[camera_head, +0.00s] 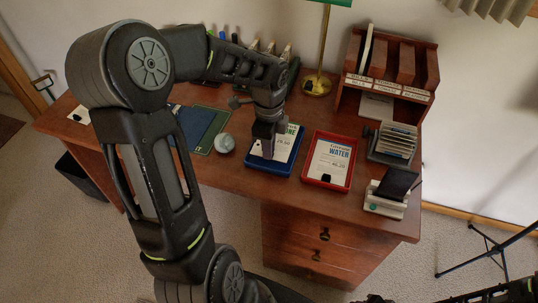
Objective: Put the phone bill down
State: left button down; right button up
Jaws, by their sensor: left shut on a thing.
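My left gripper (268,148) points down over the blue tray (268,169) on the desk, its fingers shut on a white printed bill (284,146). The bill lies at or just above the tray floor; I cannot tell whether it touches. Its heading is partly hidden by the gripper, so I cannot read whether it says phone. A bill headed WATER (331,160) lies in the red tray (326,185) just to the right. My right arm shows only in part at the bottom right edge, and its gripper cannot be made out.
A round grey object (225,143) sits left of the blue tray on a green-edged mat (206,146). A labelled wooden sorter (388,72) stands at the back right. A card holder (394,143), a small device (388,192) and a brass lamp (322,60) also stand on the desk.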

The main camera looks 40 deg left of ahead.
pick_arm(q)
jog(key=shift+f, duration=1.8)
jog(key=shift+f, duration=0.1)
jog(key=shift+f, duration=0.15)
jog(key=c, duration=1.5)
grip_release()
jog(key=shift+o, duration=0.2)
jog(key=shift+r, duration=0.2)
notch_tip(320, 180, up, 12)
jog(key=shift+r, duration=0.1)
